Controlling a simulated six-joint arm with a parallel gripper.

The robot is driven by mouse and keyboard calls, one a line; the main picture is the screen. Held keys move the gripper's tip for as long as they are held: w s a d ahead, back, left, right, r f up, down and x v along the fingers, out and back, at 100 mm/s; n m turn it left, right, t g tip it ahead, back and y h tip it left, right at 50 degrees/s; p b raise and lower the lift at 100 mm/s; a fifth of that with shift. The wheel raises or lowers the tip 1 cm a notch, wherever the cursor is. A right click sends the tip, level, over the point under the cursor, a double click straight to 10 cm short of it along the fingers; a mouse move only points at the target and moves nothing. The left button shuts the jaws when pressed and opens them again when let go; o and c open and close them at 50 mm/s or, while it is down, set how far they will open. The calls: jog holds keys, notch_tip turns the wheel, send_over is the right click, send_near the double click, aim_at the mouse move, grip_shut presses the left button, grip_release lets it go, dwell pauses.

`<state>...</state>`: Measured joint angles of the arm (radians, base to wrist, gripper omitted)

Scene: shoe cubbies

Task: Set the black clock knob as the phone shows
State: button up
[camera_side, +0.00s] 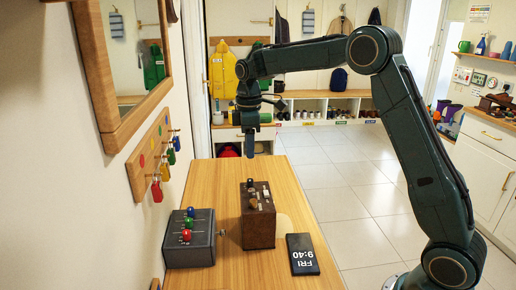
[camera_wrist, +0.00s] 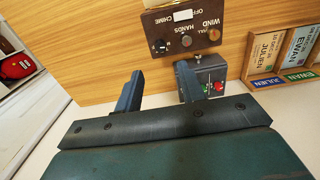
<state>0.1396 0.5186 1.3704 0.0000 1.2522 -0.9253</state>
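The black knob (camera_side: 250,183) sits on top of a dark brown clock box (camera_side: 258,228) on the wooden table. The box panel (camera_wrist: 205,14) also bears the words HANDS, WIND and PULL. The phone (camera_side: 302,254) lies to the right of the box and reads FRI 9:40, upside down in the side view. My gripper (camera_side: 250,150) is above the table beyond the box, apart from the knob. Its fingers (camera_wrist: 159,76) are spread and empty.
A grey box (camera_side: 190,252) with red and green knobs stands left of the clock box. Coloured tags hang from a wall rack (camera_side: 153,158) at the left. A framed mirror (camera_side: 120,120) is above it. The table's far part (camera_side: 225,172) is clear.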

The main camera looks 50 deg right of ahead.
aim_at(250, 180)
notch_tip(250, 180, down, 10)
jog(key=shift+f, duration=0.15)
dwell(0.4)
grip_shut()
